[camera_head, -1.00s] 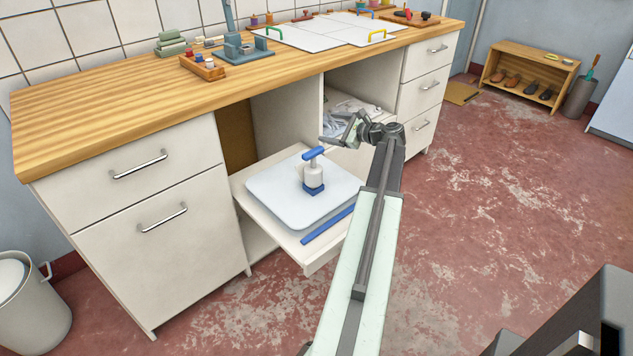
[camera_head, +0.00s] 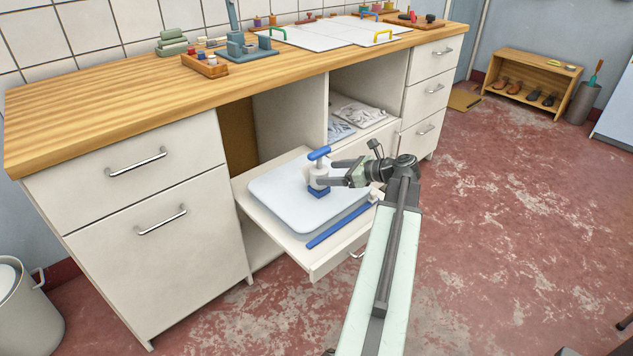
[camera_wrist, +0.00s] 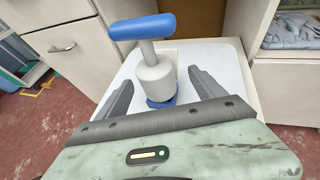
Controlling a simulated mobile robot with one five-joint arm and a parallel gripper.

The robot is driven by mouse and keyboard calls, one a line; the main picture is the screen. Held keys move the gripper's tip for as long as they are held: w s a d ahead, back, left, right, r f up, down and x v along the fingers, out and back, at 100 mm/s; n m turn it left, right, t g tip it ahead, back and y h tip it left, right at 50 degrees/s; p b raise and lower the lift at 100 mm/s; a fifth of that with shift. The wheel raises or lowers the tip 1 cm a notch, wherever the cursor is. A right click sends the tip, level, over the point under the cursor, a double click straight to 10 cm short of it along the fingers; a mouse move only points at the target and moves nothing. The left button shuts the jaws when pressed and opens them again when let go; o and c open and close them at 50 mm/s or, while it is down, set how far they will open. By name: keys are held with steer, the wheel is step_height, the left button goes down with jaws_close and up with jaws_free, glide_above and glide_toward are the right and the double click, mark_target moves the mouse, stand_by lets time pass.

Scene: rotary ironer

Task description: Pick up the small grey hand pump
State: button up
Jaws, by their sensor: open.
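The small hand pump (camera_head: 318,178) stands upright on a pale tray (camera_head: 275,195) on the pulled-out shelf. It has a light grey-white body, a blue base and a blue T-handle. My gripper (camera_head: 322,182) reaches in from the right at the height of the pump's body. In the wrist view the pump (camera_wrist: 155,78) stands between the two dark fingers of my gripper (camera_wrist: 156,85). The fingers are open, with a gap visible on each side of the body.
The pull-out shelf (camera_head: 318,262) carries a blue strip (camera_head: 341,226) along its front. The wooden counter (camera_head: 120,105) overhangs behind. Open compartments with folded cloths (camera_head: 358,114) lie behind and right. The red floor (camera_head: 500,230) at right is clear.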

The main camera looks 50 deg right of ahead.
mark_target(318, 174)
steer(key=x, duration=0.1)
steer(key=b+x, duration=0.1)
steer(key=x, duration=0.1)
steer(key=b+x, duration=0.1)
steer(key=x, duration=0.1)
steer(key=shift+a, duration=0.35)
steer(key=shift+s, duration=0.1)
steer(key=c, duration=1.7)
steer(key=shift+o, duration=0.2)
steer(key=shift+r, duration=0.15)
